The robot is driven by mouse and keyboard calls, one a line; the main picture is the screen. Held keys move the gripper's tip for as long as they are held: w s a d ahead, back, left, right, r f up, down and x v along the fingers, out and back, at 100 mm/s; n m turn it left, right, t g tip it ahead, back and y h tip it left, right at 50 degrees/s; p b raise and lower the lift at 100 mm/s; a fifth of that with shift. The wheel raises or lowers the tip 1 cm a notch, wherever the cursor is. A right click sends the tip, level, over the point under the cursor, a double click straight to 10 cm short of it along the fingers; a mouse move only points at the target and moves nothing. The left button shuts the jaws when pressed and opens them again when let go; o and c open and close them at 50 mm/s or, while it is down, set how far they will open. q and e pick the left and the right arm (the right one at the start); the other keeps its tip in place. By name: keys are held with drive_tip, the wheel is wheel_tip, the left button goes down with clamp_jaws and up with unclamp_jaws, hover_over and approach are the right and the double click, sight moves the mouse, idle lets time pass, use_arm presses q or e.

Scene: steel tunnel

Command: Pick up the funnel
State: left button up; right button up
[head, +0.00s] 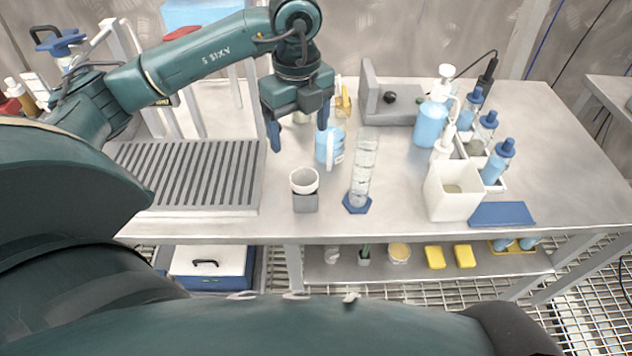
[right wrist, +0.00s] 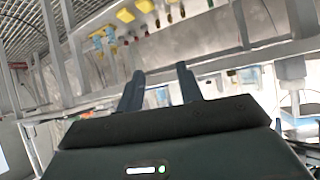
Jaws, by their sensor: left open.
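A white, round-rimmed piece (head: 305,181), which looks like the funnel, sits upright in a small grey block (head: 305,203) near the front of the steel table. Its lower part is hidden in the block. My left gripper (head: 298,132) points down, open and empty, above and a little behind the funnel, apart from it. My right gripper (right wrist: 160,76) shows only in the right wrist view. Its two fingers are apart with nothing between them, and I see no funnel there.
A clear cylinder (head: 362,175) on a blue base stands just right of the funnel. A blue jug (head: 328,146) is behind. A grey slatted rack (head: 185,175) lies left. A white box (head: 453,191), blue pad (head: 502,214) and several bottles stand right. The table's far right is clear.

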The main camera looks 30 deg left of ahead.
use_arm(q)
hover_over(304, 176)
drive_tip(key=f, duration=0.6)
drive_tip(key=shift+s+a+f, duration=0.15)
drive_tip(key=shift+s+f, duration=0.1)
drive_tip(key=shift+f, duration=0.05)
drive_tip(key=shift+w+f+p, duration=0.2)
drive_tip(key=shift+f+p, duration=0.65)
drive_tip(key=shift+f, duration=1.8)
drive_tip(key=shift+c, duration=0.4)
drive_tip(key=c, duration=1)
wheel_tip(304, 176, up, 10)
drive_tip(key=shift+r+b, duration=0.1)
drive_tip(key=shift+b, duration=0.5)
drive_tip(key=shift+c, duration=0.2)
